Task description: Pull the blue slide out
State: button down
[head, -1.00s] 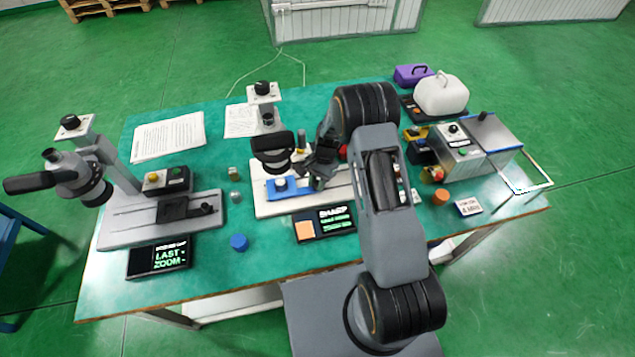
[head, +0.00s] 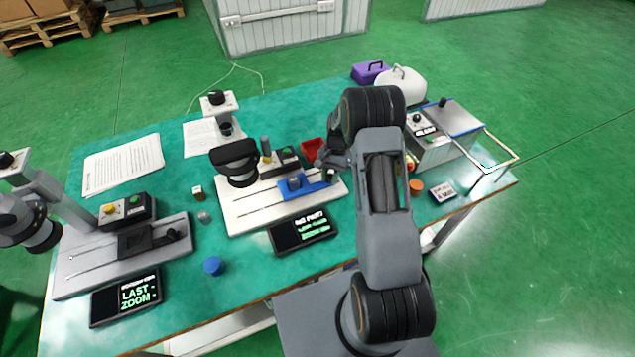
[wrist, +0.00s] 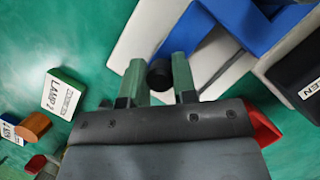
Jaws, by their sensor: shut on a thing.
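The blue slide (head: 306,188) sits at the right end of the white base plate (head: 243,211) of the middle microscope stand, with a dark round knob on top. My gripper (head: 328,170) is at the slide's right end, partly hidden by my arm in the head view. In the wrist view, the green fingers of my gripper (wrist: 159,72) are shut on a small black knob (wrist: 159,76) at the slide's end. The blue slide (wrist: 192,32) runs away behind it over the white plate.
A red tray (head: 313,151) stands behind the plate, close to my gripper. A black display (head: 303,232) lies in front of it. A lamp box (wrist: 63,94), an orange cylinder (head: 416,187) and a grey machine (head: 428,143) are to the right.

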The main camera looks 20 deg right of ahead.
jog(key=shift+d, duration=0.2)
jog(key=c, duration=0.9)
grip_release()
jog(key=b+v, duration=0.2)
jog(key=v, duration=1.1)
jog(key=shift+r, duration=0.45)
jog(key=s+a+r+n+t+h, duration=0.1)
jog(key=s+a+r+n+t, duration=0.1)
jog(key=s, duration=0.6)
jog(key=s+a+r+n+t+h, duration=0.1)
jog(key=s+a+r+n+t, duration=0.2)
jog(key=s+a+r, duration=0.2)
jog(key=s+a+r+n+t+h, duration=0.1)
jog(key=s+a+r+n+t, duration=0.1)
jog(key=s, duration=0.9)
notch_tip(320, 180, up, 3)
jog(key=shift+a+f+n+t, duration=0.1)
jog(key=shift+a+n+t, duration=0.35)
jog(key=shift+a, duration=0.6)
